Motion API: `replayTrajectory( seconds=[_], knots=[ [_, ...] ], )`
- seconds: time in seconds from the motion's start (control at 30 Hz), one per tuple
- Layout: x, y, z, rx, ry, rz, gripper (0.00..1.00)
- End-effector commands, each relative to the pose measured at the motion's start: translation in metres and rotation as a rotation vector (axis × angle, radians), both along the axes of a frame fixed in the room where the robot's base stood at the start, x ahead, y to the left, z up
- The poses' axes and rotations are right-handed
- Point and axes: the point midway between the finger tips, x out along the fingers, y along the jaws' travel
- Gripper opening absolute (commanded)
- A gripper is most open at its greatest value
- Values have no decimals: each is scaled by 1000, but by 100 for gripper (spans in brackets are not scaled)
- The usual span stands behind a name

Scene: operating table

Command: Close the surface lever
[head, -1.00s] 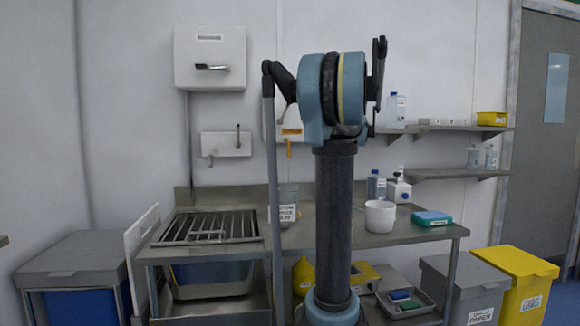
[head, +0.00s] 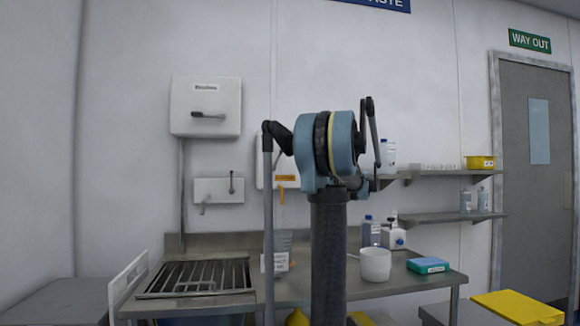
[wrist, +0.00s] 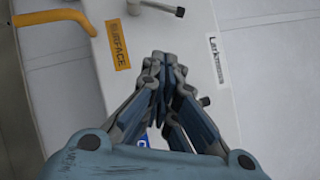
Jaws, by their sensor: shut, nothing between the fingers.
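In the wrist view, a yellow lever (wrist: 55,17) comes out from the left side of a white box (wrist: 200,25) with an orange SURFACE label (wrist: 117,46). My gripper (wrist: 165,60) is shut and empty in front of the box, right of the label and apart from the lever in the picture. I cannot tell if the fingertips touch the box. In the head view, the box is partly hidden behind my arm; its orange label (head: 286,178) and a hanging yellow lever (head: 281,196) show.
A second label (wrist: 217,60) and a grey handle (wrist: 163,7) are on the box. Below it in the head view stands a steel bench (head: 215,240) with a grate, a white pot (head: 375,264) and a teal box (head: 428,265). Wall shelves (head: 440,172) are to the right.

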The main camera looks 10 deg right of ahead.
Motion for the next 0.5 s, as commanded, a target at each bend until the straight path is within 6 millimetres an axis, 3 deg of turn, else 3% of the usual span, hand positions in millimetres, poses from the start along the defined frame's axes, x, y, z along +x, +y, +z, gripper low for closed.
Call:
replayTrajectory(
  seconds=[0.17,0.5],
  knots=[
    [10,7,3,8,5,5,0],
    [58,36,16,6,3,6,0]
  ],
)
